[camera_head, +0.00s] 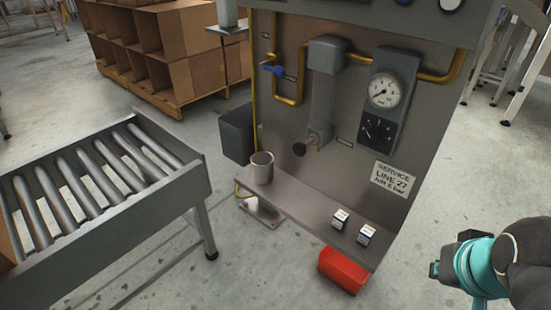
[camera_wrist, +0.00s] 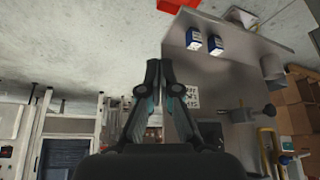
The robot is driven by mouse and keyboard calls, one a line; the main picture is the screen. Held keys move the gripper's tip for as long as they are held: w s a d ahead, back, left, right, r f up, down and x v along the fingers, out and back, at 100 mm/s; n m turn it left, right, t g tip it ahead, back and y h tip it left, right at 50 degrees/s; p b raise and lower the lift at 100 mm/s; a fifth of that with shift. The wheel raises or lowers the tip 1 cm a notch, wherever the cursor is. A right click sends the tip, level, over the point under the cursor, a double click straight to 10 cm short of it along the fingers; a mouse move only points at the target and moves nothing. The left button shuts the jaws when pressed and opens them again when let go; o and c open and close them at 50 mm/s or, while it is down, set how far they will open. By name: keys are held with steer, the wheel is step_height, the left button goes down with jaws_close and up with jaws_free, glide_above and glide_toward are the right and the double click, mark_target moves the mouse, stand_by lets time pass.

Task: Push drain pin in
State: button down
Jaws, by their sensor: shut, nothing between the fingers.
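The grey filter body (camera_head: 322,95) is fixed upright on the service panel. At its lower end is a small fitting with a dark round knob (camera_head: 299,149), which looks like the drain pin; how far in it sits I cannot tell. In the wrist view, which is upside down, the dark knob (camera_wrist: 272,111) shows at the right. My gripper (camera_head: 436,269) is at the lower right of the head view, well apart from the panel. In the wrist view my gripper (camera_wrist: 162,68) is shut and empty, its fingertips together in free air.
A shelf (camera_head: 300,211) juts out below the filter, holding a grey cup (camera_head: 262,167) and two small blue-white boxes (camera_head: 340,219). A red bin (camera_head: 343,270) is below it. A gauge (camera_head: 386,90) and yellow pipes (camera_head: 288,98) flank the filter. A roller conveyor (camera_head: 185,190) stands left.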

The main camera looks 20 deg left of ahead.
steer(key=n+t+h+b, duration=0.7)
steer(key=n+t+b, duration=0.35)
steer(key=n, duration=2.15)
glide_toward(297, 151)
steer(key=v, duration=0.7)
steer(key=shift+d+f+t+p, duration=0.2)
steer(key=shift+f+t+p, duration=0.1)
steer(key=shift+p, duration=0.1)
steer(key=shift+m, duration=0.3)
steer(key=b+x, duration=0.1)
steer(key=x, duration=1.3)
steer(key=shift+b, duration=0.4)
